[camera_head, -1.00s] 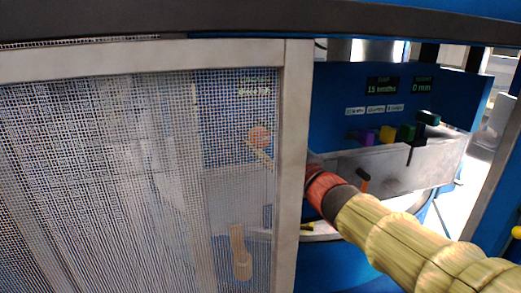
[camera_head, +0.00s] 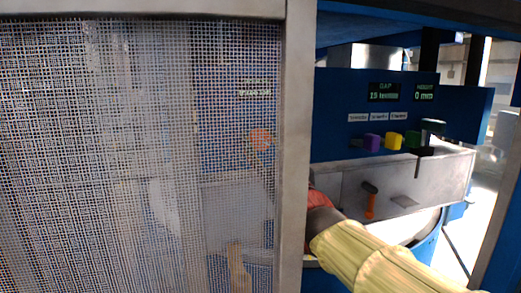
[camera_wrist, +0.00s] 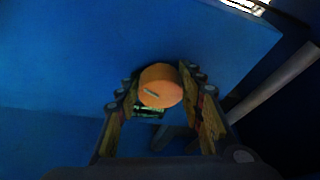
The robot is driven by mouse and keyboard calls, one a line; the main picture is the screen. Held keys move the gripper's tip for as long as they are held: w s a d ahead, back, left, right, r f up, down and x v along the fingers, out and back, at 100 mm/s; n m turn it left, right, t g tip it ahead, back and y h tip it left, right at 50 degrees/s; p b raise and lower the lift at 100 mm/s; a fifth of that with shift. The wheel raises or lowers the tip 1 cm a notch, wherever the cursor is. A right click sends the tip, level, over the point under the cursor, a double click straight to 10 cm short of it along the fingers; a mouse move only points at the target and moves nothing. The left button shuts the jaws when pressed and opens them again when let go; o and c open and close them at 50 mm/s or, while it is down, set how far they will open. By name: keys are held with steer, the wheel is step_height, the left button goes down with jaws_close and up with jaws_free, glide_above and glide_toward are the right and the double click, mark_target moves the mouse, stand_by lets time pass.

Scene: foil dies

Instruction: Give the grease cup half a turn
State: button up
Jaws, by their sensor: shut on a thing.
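The grease cup (camera_wrist: 160,90) is a round orange cap with a short pale mark on its face, seen between my fingertips in the wrist view. My gripper (camera_wrist: 160,78) is shut on it, one finger at each side. In the head view an orange round thing, apparently the same cup (camera_head: 261,138), shows blurred through the wire mesh. The mesh and its post hide most of my gripper there. The pale mark lies slightly tilted in the wrist view.
The mesh guard (camera_head: 120,140) fills the left of the head view; its metal post (camera_head: 295,150) stands in front of my arm. On the right are a blue panel (camera_head: 345,88) with displays, coloured knobs (camera_head: 394,139) and an orange-ended handle (camera_head: 370,200) on a grey housing.

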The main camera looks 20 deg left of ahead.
steer(key=shift+f+m, duration=0.15)
steer(key=shift+m, duration=0.15)
steer(key=o, duration=1.2)
steer(key=shift+c, duration=0.2)
steer(key=v, duration=1.2)
steer(key=shift+s+a, duration=0.1)
